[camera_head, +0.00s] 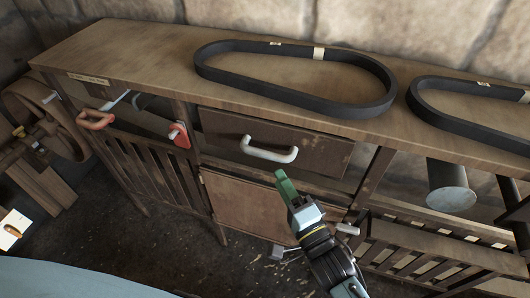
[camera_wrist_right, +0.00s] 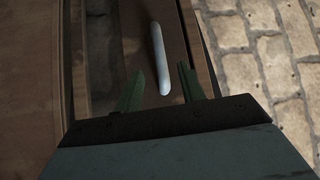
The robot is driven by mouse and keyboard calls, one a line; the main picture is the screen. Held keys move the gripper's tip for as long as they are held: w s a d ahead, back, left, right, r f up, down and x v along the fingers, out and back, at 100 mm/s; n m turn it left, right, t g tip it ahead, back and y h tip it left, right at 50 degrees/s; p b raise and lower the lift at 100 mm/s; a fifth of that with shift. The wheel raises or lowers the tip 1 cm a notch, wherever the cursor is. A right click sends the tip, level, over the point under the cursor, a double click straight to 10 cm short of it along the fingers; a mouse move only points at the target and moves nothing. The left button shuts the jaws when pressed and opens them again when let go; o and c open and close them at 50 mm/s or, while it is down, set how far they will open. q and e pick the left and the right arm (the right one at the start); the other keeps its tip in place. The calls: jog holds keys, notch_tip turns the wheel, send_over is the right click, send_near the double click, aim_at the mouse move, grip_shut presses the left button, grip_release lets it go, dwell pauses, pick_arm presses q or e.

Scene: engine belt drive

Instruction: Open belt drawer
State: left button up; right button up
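The wooden drawer (camera_head: 315,152) sits under the bench top, with a white bar handle (camera_head: 268,151) on its front. It looks shut or nearly so; I cannot tell exactly. My right gripper (camera_head: 284,182) has green fingers and is just below and in front of the handle's right half. In the right wrist view its two fingers are apart (camera_wrist_right: 162,86), and the handle (camera_wrist_right: 159,58) lies ahead, its near end showing between the fingertips. No contact is visible. My left gripper is not in view.
Two black belts (camera_head: 226,72) (camera_head: 420,106) lie on the bench top (camera_head: 150,50). A brown cabinet door (camera_head: 240,204) is below the drawer. Red-handled tools (camera_head: 95,120) hang at the left. A grey cylinder (camera_head: 450,186) sticks out at the right. A slatted crate (camera_head: 425,250) stands lower right.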

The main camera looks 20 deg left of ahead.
aim_at(265, 151)
jog(key=b+x, duration=0.1)
jog(key=x, duration=0.8)
jog(key=shift+w+a, duration=0.1)
jog(key=shift+w, duration=0.15)
jog(key=shift+c, duration=0.4)
grip_shut()
